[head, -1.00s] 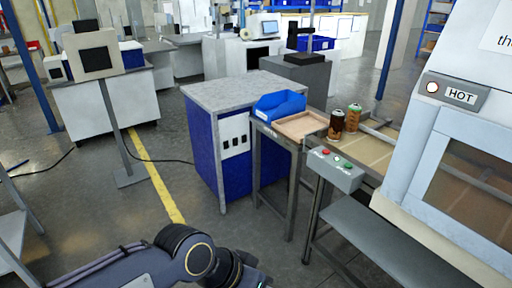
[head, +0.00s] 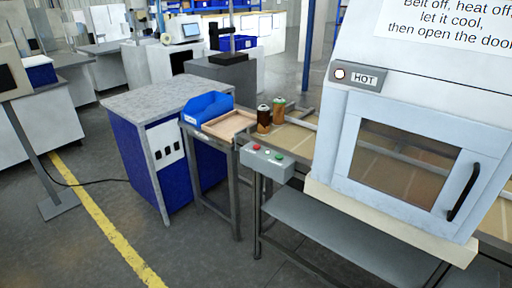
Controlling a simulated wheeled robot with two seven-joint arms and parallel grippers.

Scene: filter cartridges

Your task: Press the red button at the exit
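The red button (head: 256,146) is on the top of a small grey control box (head: 266,162) at the end of the conveyor. A pale button and a green button (head: 279,158) sit beside it. Two cartridges, one dark brown (head: 264,119) and one brown with a green top (head: 279,110), stand upright on the conveyor (head: 293,137) just behind the box. Neither of my grippers is in the head view.
A wooden tray (head: 230,124) and a blue bin (head: 207,107) stand left of the conveyor end, by a blue cabinet with a grey top (head: 166,93). The oven door (head: 399,167) is closed under a HOT sign (head: 363,79). Floor in front is free.

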